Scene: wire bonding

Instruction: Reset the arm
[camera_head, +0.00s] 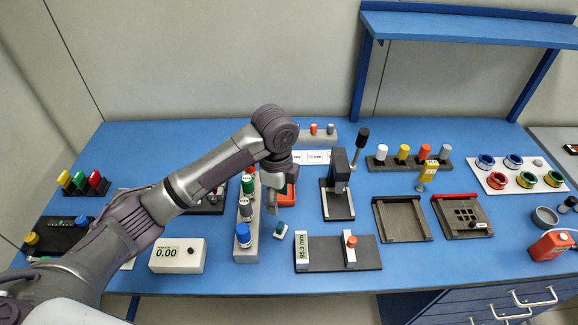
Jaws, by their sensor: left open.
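My left arm reaches in from the lower left across the blue table (330,304). Its gripper (272,207) points down over the middle of the table and is open, with no object seen between its fingers. It hangs in front of an orange-red item (290,192), which it partly hides. It is just right of a grey block holding a blue-capped piece (243,235) and other coloured pieces. My right gripper is not in view.
A white box reading 0.00 (177,255) and a 95.0 mm gauge (338,254) stand in front. A black lever press (338,190), an empty grey tray (402,218) and a spool board (520,176) are to the right. A blue shelf (470,28) rises behind.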

